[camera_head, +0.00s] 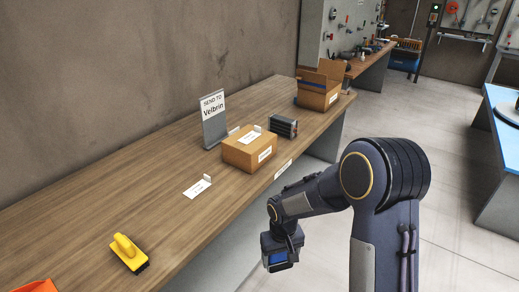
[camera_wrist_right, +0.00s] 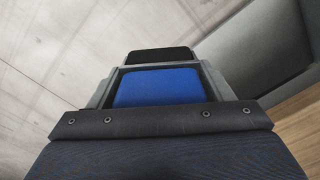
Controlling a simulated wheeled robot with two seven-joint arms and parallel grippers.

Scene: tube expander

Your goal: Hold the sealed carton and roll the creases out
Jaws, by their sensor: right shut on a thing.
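A yellow-handled tool with a dark base (camera_head: 127,250) lies near the left end of the bench. My right gripper (camera_head: 281,262) is off the bench's front edge, apart from the carton and pointing down. It is shut on a blue and black thing (camera_wrist_right: 157,87), mostly hidden by the jaws. My left gripper is not in view.
The bench (camera_head: 150,210) also holds a sign reading "SEND TO Velbrin" (camera_head: 213,110), a dark ridged block (camera_head: 284,126), an open carton (camera_head: 318,97), a white label (camera_head: 197,188) and an orange item (camera_head: 38,286). The bench top between yellow tool and carton is mostly clear.

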